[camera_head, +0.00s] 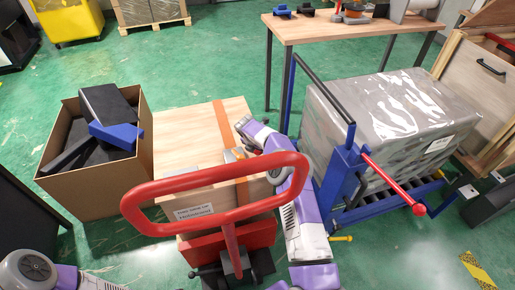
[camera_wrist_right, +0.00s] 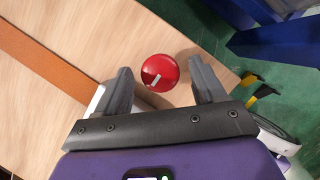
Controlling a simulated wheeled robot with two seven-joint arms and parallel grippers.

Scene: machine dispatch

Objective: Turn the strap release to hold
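In the right wrist view a round red knob (camera_wrist_right: 166,70), which I take to be the strap release, sits on a pale wooden surface. A short white mark on it points to the lower left. My right gripper (camera_wrist_right: 160,66) is open, with one grey finger on each side of the knob; the fingers look apart from it. My left gripper is out of view.
A red handle loop (camera_head: 165,188) rises in front of the crate. A cardboard box (camera_head: 143,165) with dark and blue items stands left. A wrapped load (camera_head: 385,110) on a blue roller cart (camera_head: 345,175) stands right. A wooden table (camera_head: 350,27) is behind. Green floor lies open at the back left.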

